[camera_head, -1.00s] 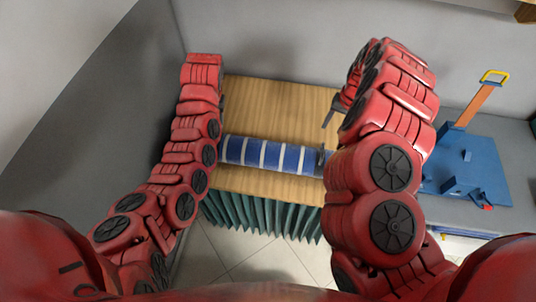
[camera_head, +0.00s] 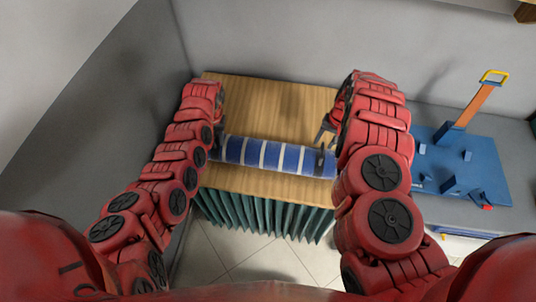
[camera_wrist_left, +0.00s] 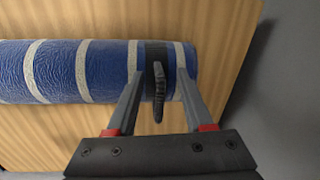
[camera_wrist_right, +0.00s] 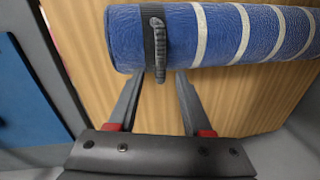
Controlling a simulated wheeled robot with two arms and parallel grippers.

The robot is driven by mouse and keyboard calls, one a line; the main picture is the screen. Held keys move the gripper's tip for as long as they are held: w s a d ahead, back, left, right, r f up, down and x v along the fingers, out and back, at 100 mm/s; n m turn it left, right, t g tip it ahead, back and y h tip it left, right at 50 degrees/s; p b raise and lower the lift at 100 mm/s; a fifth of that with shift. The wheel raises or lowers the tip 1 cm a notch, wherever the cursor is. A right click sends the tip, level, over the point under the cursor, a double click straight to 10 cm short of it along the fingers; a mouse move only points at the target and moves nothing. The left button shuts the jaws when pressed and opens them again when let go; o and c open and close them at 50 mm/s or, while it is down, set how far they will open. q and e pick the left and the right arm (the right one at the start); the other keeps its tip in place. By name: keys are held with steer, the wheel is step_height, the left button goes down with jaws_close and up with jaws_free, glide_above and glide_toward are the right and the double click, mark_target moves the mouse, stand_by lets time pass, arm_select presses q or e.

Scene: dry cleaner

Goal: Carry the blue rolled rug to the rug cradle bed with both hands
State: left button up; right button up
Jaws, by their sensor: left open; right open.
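The blue rolled rug (camera_head: 262,154), with pale stripes, lies across the wooden table. It has a dark strap and upright grey handle near each end. In the left wrist view, my open left gripper (camera_wrist_left: 157,76) has its fingers on either side of one handle (camera_wrist_left: 158,95), over the rug (camera_wrist_left: 62,70). In the right wrist view, my open right gripper (camera_wrist_right: 160,76) has its fingertips just short of the rug (camera_wrist_right: 222,32), roughly in line with the other handle (camera_wrist_right: 158,45). The right gripper (camera_head: 324,136) also shows in the head view. The blue cradle bed (camera_head: 490,170) stands right of the table.
The wooden table (camera_head: 265,98) has bare room behind and in front of the rug, with a green pleated skirt (camera_head: 262,215) below. The cradle bed has several upright blocks and an orange post (camera_head: 468,105) with a yellow grip. Grey walls stand behind and left.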

arm_select(q)
jaws_close()
arm_select(e)
jaws_close()
stand_by(1.0)
